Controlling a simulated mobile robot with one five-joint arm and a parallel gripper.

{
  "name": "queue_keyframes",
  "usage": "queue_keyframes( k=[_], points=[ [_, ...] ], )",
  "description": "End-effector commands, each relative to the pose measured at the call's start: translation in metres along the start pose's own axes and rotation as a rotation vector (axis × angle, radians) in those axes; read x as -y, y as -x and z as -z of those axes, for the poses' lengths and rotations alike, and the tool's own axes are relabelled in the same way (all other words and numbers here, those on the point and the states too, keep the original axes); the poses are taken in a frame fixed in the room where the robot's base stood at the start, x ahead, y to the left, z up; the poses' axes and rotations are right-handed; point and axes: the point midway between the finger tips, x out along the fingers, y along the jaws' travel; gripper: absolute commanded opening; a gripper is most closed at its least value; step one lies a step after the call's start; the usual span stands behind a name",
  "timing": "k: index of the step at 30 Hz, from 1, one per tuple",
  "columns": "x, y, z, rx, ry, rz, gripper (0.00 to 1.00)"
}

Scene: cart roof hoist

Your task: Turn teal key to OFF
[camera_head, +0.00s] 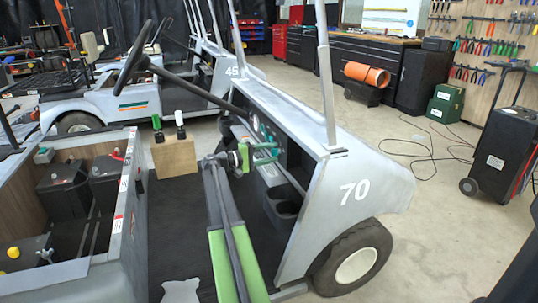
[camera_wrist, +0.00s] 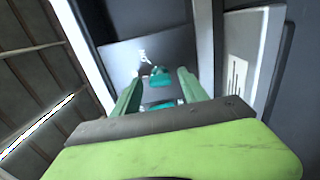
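The teal key (camera_wrist: 159,75) sits on a grey dash panel in the wrist view, with white markings just above it. A second teal piece (camera_wrist: 162,105) shows nearer to me; I cannot tell if it is part of the key. My gripper (camera_wrist: 160,80) is open, its two green fingers on either side of the key with gaps showing between. In the head view my gripper (camera_head: 274,152) reaches the dash of the grey cart (camera_head: 375,190) marked 70. The key cannot be told from my green fingers there.
The cart's steering wheel (camera_head: 133,58) and its dark column run above and left of my arm. A wooden block (camera_head: 175,156) with two small upright items stands left of my gripper. A roof post (camera_head: 326,80) rises right of the dash. A cup holder (camera_head: 281,208) lies below.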

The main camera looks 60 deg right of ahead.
Motion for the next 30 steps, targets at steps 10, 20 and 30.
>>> queue_keyframes(
  k=[10,20,30],
  points=[
    [0.001,0.014,0.000,-0.001,-0.001,0.001,0.51],
    [0.000,0.103,0.001,-0.003,-0.001,0.001,0.51],
    [0.000,0.169,0.001,0.000,0.000,0.001,0.51]
  ],
)
